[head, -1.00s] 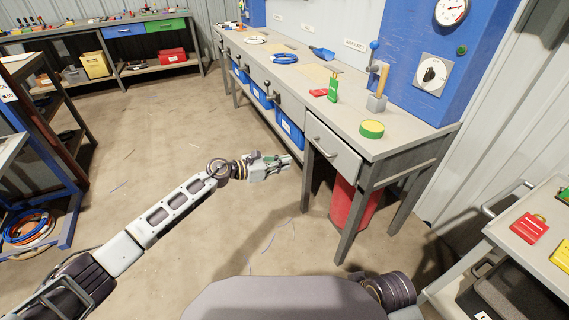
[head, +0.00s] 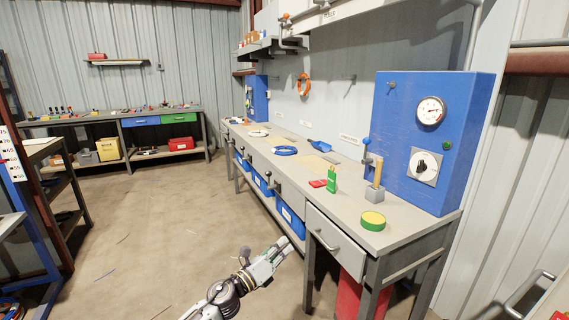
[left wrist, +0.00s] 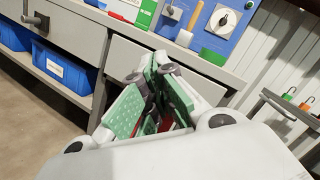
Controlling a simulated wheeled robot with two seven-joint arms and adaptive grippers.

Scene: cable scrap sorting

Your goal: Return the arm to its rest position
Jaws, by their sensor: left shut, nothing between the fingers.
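My left gripper (head: 275,254) is low in the middle of the head view, in front of the workbench (head: 300,160). It is shut and empty, and its fingers point up and right towards the bench's drawer front. In the left wrist view its green-padded fingers (left wrist: 152,98) meet in front of the drawer (left wrist: 128,55). I see no contact between the gripper and the bench. My right gripper is not in either view.
The bench carries a green and yellow round tin (head: 373,221), a blue gauge panel (head: 400,130) and a blue cable coil (head: 285,151). Blue bins (head: 291,222) and a red drum (head: 350,297) stand below. A rack (head: 50,215) is at left.

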